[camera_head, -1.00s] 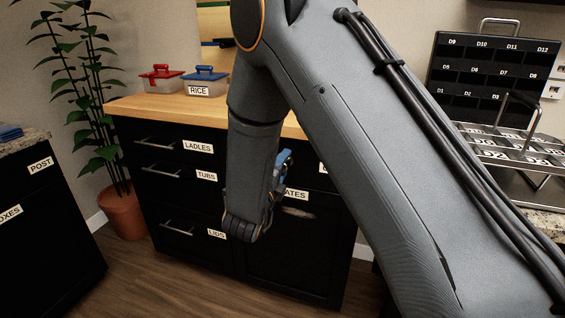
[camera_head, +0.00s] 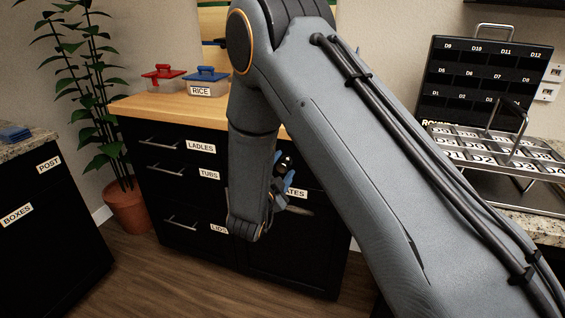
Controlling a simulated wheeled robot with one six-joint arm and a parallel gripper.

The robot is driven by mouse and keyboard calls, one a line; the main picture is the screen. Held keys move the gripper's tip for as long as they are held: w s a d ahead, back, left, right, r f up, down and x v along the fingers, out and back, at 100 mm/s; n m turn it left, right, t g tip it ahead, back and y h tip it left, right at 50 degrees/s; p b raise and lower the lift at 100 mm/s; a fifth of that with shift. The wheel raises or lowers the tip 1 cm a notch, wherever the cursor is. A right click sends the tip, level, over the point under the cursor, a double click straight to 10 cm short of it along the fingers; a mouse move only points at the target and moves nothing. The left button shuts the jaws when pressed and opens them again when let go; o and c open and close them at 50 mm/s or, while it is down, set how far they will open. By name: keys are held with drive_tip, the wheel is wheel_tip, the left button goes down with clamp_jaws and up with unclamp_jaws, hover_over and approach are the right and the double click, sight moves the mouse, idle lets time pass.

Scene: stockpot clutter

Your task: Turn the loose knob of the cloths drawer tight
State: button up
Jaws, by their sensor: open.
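My gripper (camera_head: 283,172) is at the front of the black cabinet (camera_head: 255,262), at its right part, near a label ending in "ATES" (camera_head: 295,193). Its blue fingertips show apart, so it is open. A dark round shape shows between them; I cannot tell whether it is a knob or part of my gripper. No label reading cloths can be read. My arm hides much of the cabinet's upper right, and any loose knob there cannot be made out.
Drawers labelled LADLES (camera_head: 201,148), TUBS (camera_head: 209,174) and one partly hidden have bar handles. The wooden top bears a red-lidded box (camera_head: 164,80) and a blue-lidded RICE box (camera_head: 206,82). A potted plant (camera_head: 128,210) stands left. A wire rack (camera_head: 500,160) stands right.

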drive_tip(key=n+p, duration=0.2)
drive_tip(key=n, duration=0.2)
drive_tip(key=n+p, duration=0.2)
drive_tip(key=n, duration=0.3)
clamp_jaws()
drive_tip(key=m, duration=0.4)
idle(0.5)
drive_tip(key=shift+m+b, duration=0.35)
drive_tip(key=shift+m, duration=0.15)
drive_tip(key=m+b, duration=0.1)
drive_tip(key=m, duration=0.3)
